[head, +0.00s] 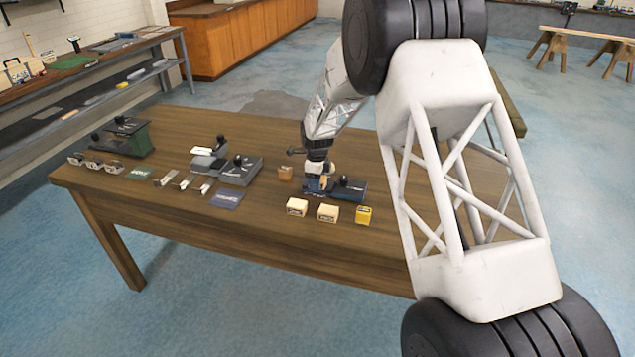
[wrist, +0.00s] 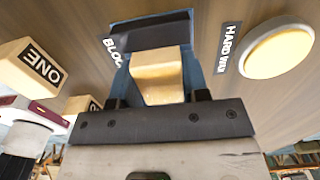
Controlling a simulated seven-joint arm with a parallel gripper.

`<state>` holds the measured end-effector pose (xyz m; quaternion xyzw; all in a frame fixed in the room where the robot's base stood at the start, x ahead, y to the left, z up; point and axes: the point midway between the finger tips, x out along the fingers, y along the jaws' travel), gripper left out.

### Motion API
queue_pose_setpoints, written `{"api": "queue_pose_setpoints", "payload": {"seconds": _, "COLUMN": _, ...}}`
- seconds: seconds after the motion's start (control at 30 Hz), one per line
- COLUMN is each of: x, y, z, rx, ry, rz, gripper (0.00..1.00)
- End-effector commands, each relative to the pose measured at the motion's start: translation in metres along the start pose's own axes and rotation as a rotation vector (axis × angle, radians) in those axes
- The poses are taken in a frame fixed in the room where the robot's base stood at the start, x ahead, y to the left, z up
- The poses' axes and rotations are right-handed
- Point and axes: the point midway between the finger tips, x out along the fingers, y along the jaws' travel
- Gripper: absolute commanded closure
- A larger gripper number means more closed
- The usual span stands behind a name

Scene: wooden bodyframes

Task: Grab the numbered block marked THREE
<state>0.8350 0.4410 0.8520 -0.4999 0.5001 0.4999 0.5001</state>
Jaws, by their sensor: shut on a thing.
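My gripper (head: 318,183) is low over the table, at the blue and dark holder. In the wrist view, my gripper (wrist: 158,95) is shut on a plain-looking wooden block (wrist: 158,72). The number on this block is not visible, so I cannot tell whether it is THREE. The block is in front of or inside a blue holder with a dark bar (wrist: 150,35); I cannot tell which.
A small brown block (head: 285,172) is left of my gripper. Dark boxes (head: 238,168) and a green box (head: 122,138) stand farther left.

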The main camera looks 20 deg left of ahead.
Motion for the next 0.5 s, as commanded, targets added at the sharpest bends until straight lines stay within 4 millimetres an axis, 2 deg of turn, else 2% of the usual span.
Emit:
{"api": "queue_pose_setpoints", "payload": {"seconds": 0.27, "x": -0.006, "y": 0.000, "z": 0.000, "rx": 0.000, "ry": 0.000, "rz": 0.000, "gripper": 0.81}}
{"api": "queue_pose_setpoints", "payload": {"seconds": 0.5, "x": -0.031, "y": 0.000, "z": 0.000, "rx": 0.000, "ry": -0.001, "rz": -0.002, "gripper": 0.81}}
